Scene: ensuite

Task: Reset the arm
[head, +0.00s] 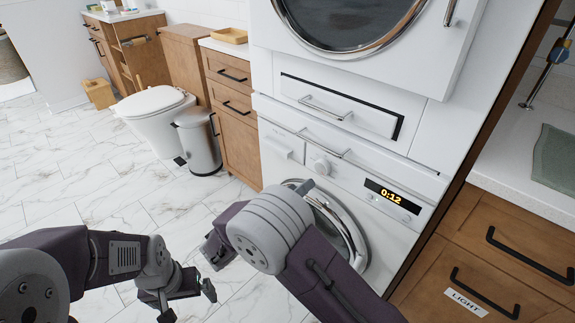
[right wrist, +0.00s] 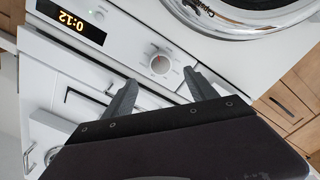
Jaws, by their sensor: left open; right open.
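My left gripper (head: 188,302) is open and empty, low over the marble floor at the bottom of the head view. My right arm reaches in from the lower right, in front of the washing machine (head: 290,145). Its wrist hides most of the right gripper in the head view. In the right wrist view the right gripper (right wrist: 161,92) is open, with nothing between its two grey fingers. The machine's control dial (right wrist: 160,64) shows beyond the fingertips, and I see no grip on it.
A stacked white appliance (head: 420,70) stands above the washer, whose display (head: 392,197) reads 0:12. A wooden drawer unit (head: 530,240) labelled LIGHT stands at right. A toilet (head: 155,110) and bin (head: 198,140) stand at back left. Tiled floor (head: 70,190) at left is clear.

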